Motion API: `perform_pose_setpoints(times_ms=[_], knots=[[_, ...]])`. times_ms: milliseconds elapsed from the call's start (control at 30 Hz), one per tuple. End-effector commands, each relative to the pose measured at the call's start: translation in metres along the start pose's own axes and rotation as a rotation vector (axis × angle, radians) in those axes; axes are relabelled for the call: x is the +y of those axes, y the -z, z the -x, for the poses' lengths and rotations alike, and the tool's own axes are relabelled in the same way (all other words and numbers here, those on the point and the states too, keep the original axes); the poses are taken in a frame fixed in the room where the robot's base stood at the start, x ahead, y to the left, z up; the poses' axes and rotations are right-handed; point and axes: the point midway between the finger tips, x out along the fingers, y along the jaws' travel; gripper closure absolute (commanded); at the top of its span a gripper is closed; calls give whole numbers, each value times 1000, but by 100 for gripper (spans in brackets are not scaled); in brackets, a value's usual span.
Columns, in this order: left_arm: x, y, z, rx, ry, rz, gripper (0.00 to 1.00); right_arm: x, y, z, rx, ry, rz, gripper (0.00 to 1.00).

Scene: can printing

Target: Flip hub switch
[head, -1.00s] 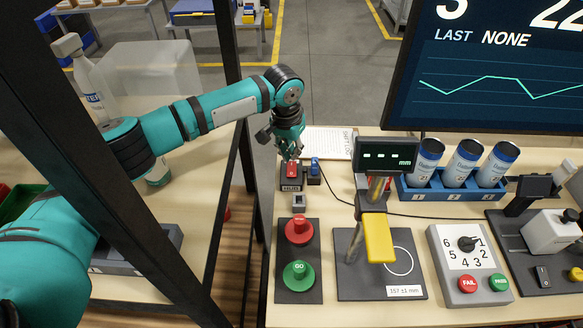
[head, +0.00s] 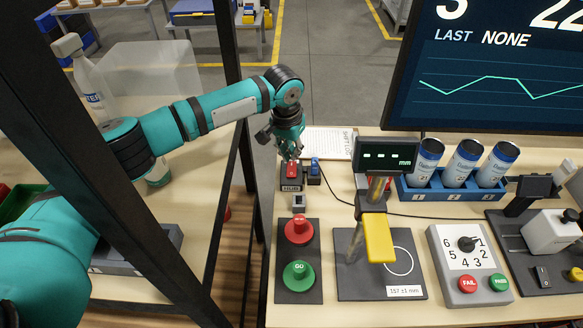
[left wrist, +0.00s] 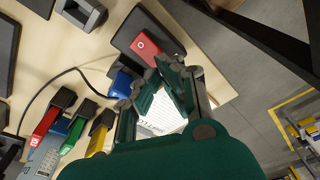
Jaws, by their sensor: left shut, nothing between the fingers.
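The hub (head: 291,188) is a small dark box with a label on its front, at the far left corner of the bench. Its red rocker switch (head: 291,170) is on top and shows an "O" mark in the left wrist view (left wrist: 145,45). A blue plug (head: 315,167) sits beside the switch. My left gripper (head: 291,157) is shut and empty, with its fingertips just above or at the far edge of the red switch. I cannot tell whether they touch it. The left wrist view shows the fingertips (left wrist: 160,75) close to the switch. My right gripper is out of view.
A white paper sheet (head: 330,142) lies behind the hub. A gauge with a display (head: 386,155) stands to the right, with a cable running past it. Red and green buttons (head: 299,272) are in front.

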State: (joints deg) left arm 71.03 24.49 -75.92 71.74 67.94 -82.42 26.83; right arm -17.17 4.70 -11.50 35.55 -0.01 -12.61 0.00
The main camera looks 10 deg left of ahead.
Motion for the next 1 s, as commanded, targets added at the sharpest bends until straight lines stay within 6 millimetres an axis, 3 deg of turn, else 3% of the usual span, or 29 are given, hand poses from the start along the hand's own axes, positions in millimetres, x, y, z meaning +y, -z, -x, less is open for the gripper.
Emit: perform_pose_setpoints(times_ms=[1000], knots=[[0,-2,-16,0,0,0,100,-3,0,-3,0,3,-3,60]])
